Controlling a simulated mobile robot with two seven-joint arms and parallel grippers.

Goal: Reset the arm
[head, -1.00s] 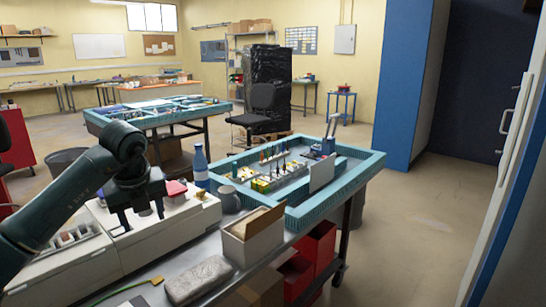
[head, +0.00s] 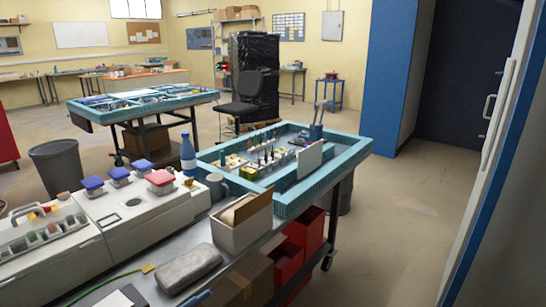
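Neither of my arms shows in the head view now, and no gripper is in sight. The white socket boxes (head: 140,236) stand on the grey workbench (head: 225,252) at the lower left. Blue caps (head: 93,184) and a red cap (head: 160,178) sit along their top.
A teal-rimmed tray (head: 290,205) with small parts stands on the bench. A blue bottle (head: 188,155), a grey mug (head: 217,187), an open carton (head: 243,222) and a grey case (head: 188,268) are nearby. Floor at the right (head: 400,215) is clear.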

